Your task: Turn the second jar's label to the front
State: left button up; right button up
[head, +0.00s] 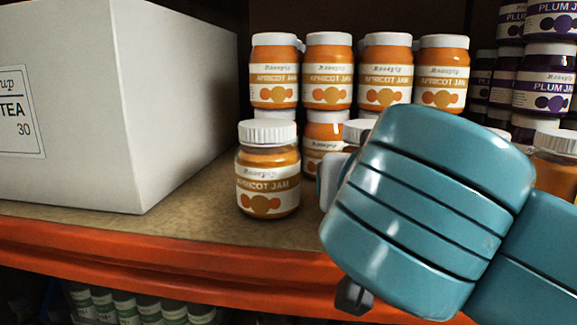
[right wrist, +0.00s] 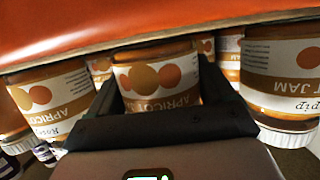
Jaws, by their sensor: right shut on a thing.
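The second jar, an apricot jam jar with a white lid (head: 356,130), stands in the front row on the shelf. In the head view my right arm hides most of it. In the right wrist view, which is upside down, the second jar (right wrist: 160,78) sits between the dark fingers of my right gripper (right wrist: 160,95). The gripper is shut on it. The jar's label there shows orange circles and part of the word APRICOT. In the head view a grey part of my right gripper (head: 330,182) shows beside the arm. My left gripper is not in view.
A front-row apricot jar (head: 268,170) stands close on the left, its label facing out. Another front-row jar (head: 556,160) is on the right. Stacked apricot jars (head: 328,75) stand behind, plum jars (head: 543,85) at right. A white box (head: 165,100) stands left. The orange shelf edge (head: 150,270) runs in front.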

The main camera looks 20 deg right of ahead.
jog(key=shift+r+m+h, duration=0.1)
jog(key=shift+m+h, duration=0.4)
jog(key=shift+h, duration=0.1)
jog(key=shift+s+a+r+m+g+h, duration=0.15)
jog(key=shift+s+a+m+g+h, duration=0.2)
jog(key=shift+g, duration=0.25)
jog(key=shift+w, duration=0.15)
jog(key=shift+w+d, duration=0.1)
jog(key=shift+d, duration=0.4)
jog(key=shift+a, duration=0.3)
jog(key=shift+a+f, duration=0.1)
jog(key=shift+f, duration=0.15)
jog(key=shift+d+f+b, duration=0.15)
jog(key=shift+d+b, duration=0.05)
jog(key=shift+b, duration=0.15)
